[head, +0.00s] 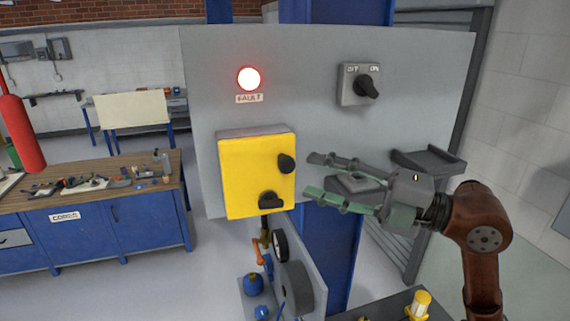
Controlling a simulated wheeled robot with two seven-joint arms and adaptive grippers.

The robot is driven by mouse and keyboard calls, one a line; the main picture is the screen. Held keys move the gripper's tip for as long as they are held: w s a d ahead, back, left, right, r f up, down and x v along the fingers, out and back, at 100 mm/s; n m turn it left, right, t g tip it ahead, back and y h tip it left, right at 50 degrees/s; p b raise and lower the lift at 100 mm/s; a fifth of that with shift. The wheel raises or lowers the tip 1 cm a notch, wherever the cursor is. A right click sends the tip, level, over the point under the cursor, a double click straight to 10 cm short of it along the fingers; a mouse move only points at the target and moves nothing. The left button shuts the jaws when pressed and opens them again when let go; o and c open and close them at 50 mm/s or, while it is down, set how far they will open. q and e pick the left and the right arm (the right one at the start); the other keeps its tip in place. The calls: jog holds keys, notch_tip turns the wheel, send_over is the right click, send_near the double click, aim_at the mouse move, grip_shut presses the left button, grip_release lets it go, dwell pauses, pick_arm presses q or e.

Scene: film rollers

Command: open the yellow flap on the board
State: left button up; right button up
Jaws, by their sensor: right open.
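The yellow flap (252,178) is on the lower left of the grey board (322,70). It looks closed, lying flat over its box. A black knob (286,163) sits at its right edge, and a second black handle (270,200) sits near its lower right corner. My right gripper (311,175) is open and empty, its fingers pointing left, just right of the flap's upper knob. I cannot tell whether its fingertips touch anything. My left gripper is not in view.
A lit red fault lamp (249,78) and an off/on switch (359,85) are on the board above. A grey shelf-like bracket (428,162) is behind my right gripper. Below the flap stand a gauge and machine parts (290,275). A blue workbench (95,210) stands at left.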

aim_at(294, 165)
jog(key=shift+w+r+m+t+h, duration=0.2)
jog(key=shift+w+h, duration=0.1)
jog(key=shift+h, duration=0.1)
jog(key=shift+w+r+m+t+h, duration=0.1)
jog(key=shift+w+m+h, duration=0.1)
jog(key=shift+w+h, duration=0.15)
jog(key=p+x, duration=0.3)
jog(key=x, duration=0.3)
jog(key=shift+w+a+f, duration=0.1)
jog(key=shift+w+a, duration=0.15)
jog(key=shift+a, duration=0.2)
jog(key=shift+c, duration=0.7)
grip_shut()
